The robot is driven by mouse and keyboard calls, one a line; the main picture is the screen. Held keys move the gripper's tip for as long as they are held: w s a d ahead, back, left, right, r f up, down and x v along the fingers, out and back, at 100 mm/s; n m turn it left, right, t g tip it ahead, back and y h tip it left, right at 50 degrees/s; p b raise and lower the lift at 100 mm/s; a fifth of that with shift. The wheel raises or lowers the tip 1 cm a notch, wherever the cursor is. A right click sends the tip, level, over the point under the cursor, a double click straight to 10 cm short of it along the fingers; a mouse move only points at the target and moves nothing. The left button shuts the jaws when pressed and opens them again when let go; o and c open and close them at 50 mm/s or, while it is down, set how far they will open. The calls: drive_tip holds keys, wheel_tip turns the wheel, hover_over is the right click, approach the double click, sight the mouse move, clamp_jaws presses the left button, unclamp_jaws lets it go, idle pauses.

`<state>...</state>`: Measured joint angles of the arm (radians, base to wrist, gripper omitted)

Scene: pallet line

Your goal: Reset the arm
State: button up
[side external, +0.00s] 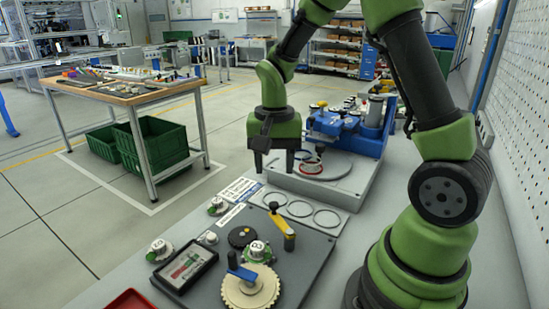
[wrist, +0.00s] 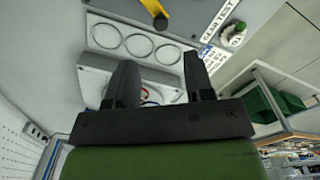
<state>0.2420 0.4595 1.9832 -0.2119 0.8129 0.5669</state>
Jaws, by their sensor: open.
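My gripper (side external: 274,160) points down at the near left side of the blue machine (side external: 345,132), above its grey base plate (side external: 345,185). The two dark fingers stand apart with nothing seen between them. In the wrist view my gripper (wrist: 158,80) also shows its fingers spread, over a pale plate. A small red and white round part (side external: 312,166) sits on the base plate, just right of the fingers in the side view. My arm is bent, with the forearm reaching down from above.
A dark board (side external: 300,255) in front holds a cream gear (side external: 250,288), a yellow-handled lever (side external: 283,228) and a display (side external: 185,268). A plate with three rings (side external: 300,208) lies between board and machine. A red tray (side external: 130,300) is at the front edge. A workbench (side external: 125,92) stands left.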

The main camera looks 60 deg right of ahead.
drive_tip(key=shift+r, duration=0.55)
drive_tip(key=s+a+r+n+t+y, duration=0.2)
drive_tip(key=s+a+r+n+t, duration=0.5)
drive_tip(key=s+r, duration=0.6)
drive_tip(key=a, duration=0.2)
drive_tip(key=shift+s+a+r+n, duration=0.2)
drive_tip(key=shift+a+r+n, duration=0.05)
drive_tip(key=shift+a+n, duration=0.05)
